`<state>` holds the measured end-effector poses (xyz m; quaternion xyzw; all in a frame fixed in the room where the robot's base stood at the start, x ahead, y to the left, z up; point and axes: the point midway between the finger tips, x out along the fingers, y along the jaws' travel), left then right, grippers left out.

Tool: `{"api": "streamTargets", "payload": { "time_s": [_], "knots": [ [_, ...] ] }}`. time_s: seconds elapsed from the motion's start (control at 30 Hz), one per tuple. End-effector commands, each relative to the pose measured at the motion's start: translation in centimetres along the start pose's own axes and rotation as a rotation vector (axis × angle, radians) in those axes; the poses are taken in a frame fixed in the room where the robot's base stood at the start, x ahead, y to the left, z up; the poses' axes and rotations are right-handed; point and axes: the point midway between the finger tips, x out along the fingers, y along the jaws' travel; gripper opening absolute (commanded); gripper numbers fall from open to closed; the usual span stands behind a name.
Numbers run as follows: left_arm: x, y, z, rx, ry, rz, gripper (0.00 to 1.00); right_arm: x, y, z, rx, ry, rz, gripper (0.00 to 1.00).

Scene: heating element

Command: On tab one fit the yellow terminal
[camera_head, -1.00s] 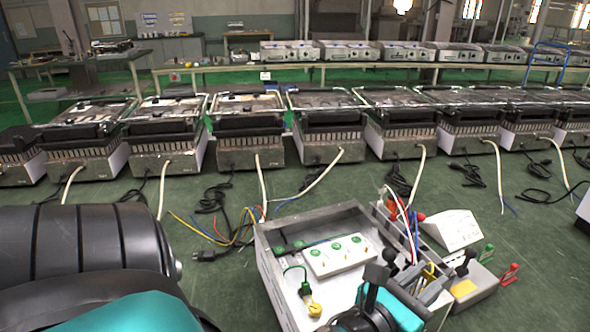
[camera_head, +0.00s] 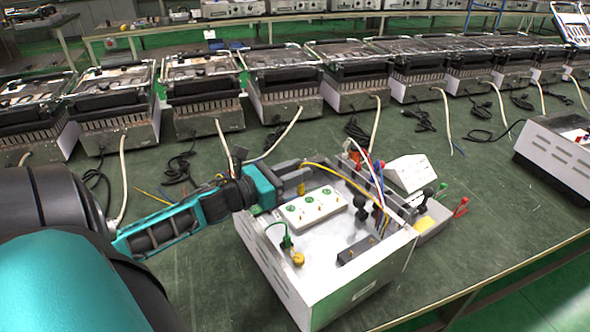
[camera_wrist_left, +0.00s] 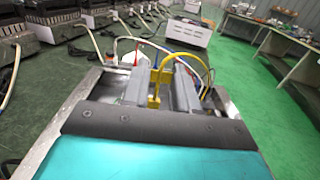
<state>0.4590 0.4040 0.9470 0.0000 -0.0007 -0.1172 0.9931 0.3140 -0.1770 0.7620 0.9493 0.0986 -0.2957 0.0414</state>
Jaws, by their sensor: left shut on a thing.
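The yellow terminal (camera_wrist_left: 155,88) is held between the two grey fingers of my left gripper (camera_wrist_left: 160,90), seen in the left wrist view. A yellow wire arcs up from it. In the head view my left gripper (camera_head: 292,181) reaches in from the left, over the far left rim of the open metal box (camera_head: 300,285). Its fingers hide most of the terminal. The white terminal block (camera_head: 317,208), with three green round marks and small brass tabs, sits in the box just in front of the fingers. I cannot read which tab is one. My right gripper is not in view.
A green wire ends at a yellow knob (camera_head: 298,260) on the box floor. A dark grey block (camera_head: 356,250) lies at the box's right. Red, blue and white wires (camera_head: 370,165) rise at the back right, near a white case (camera_head: 409,172). A row of grills stands behind.

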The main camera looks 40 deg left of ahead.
Motion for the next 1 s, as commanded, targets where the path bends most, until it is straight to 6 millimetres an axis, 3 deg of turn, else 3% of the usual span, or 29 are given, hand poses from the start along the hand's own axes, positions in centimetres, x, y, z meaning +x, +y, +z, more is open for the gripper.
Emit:
{"api": "streamTargets", "payload": {
  "time_s": [0.37,0.7,1.0],
  "knots": [
    [-0.1,0.0,0.2,-0.002,-0.002,0.003,0.00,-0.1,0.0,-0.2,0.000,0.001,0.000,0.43],
    [-0.1,0.0,-3.4,-0.002,-0.001,0.004,0.00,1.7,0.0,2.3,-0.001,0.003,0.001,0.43],
    [-0.1,0.0,-5.4,-0.001,-0.001,0.003,0.00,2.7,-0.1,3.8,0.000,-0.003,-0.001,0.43]
  ]
}}
